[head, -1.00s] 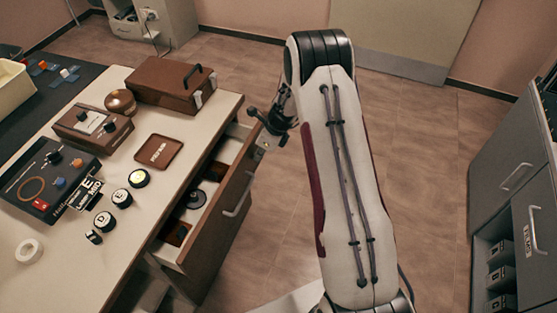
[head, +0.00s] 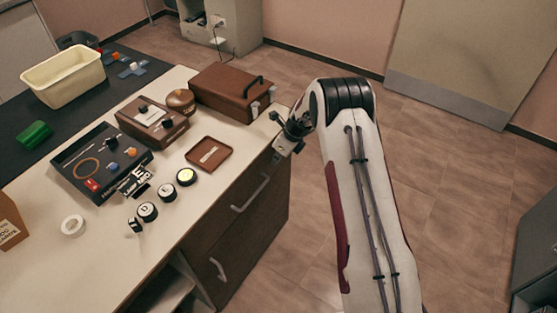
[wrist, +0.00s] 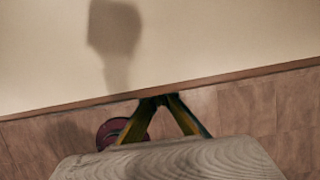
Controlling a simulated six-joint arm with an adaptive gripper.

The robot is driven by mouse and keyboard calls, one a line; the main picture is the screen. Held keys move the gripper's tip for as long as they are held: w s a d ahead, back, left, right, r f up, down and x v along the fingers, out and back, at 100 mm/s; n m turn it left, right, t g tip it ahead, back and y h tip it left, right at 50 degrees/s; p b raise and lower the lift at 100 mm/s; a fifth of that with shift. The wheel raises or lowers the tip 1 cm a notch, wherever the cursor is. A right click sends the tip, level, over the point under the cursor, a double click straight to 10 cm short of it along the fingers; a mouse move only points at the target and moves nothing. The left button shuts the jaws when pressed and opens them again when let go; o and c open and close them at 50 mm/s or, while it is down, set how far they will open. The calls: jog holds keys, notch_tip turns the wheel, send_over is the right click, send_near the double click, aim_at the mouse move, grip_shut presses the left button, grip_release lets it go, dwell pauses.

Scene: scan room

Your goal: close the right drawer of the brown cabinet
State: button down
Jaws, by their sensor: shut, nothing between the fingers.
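The brown cabinet (head: 262,222) stands under the pale desk top in the head view. Its upper drawer front (head: 228,205), with a light bar handle (head: 250,194), lies in line with the desk edge, and no drawer interior shows. My gripper (head: 277,157) is at the far upper corner of this drawer front, seemingly against it; exact contact is hard to tell. In the wrist view the yellow-green fingers (wrist: 162,99) meet at their tips, shut and empty, by a brown edge strip below a pale surface.
A second handle (head: 218,269) is lower on the cabinet. Floor to the right is open.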

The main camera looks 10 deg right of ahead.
jog(key=shift+w+a+r, duration=0.15)
jog(key=shift+w+a, duration=0.15)
jog(key=shift+a, duration=0.05)
jog(key=s+d+r, duration=0.6)
jog(key=r, duration=0.3)
dwell(0.8)
dwell(0.6)
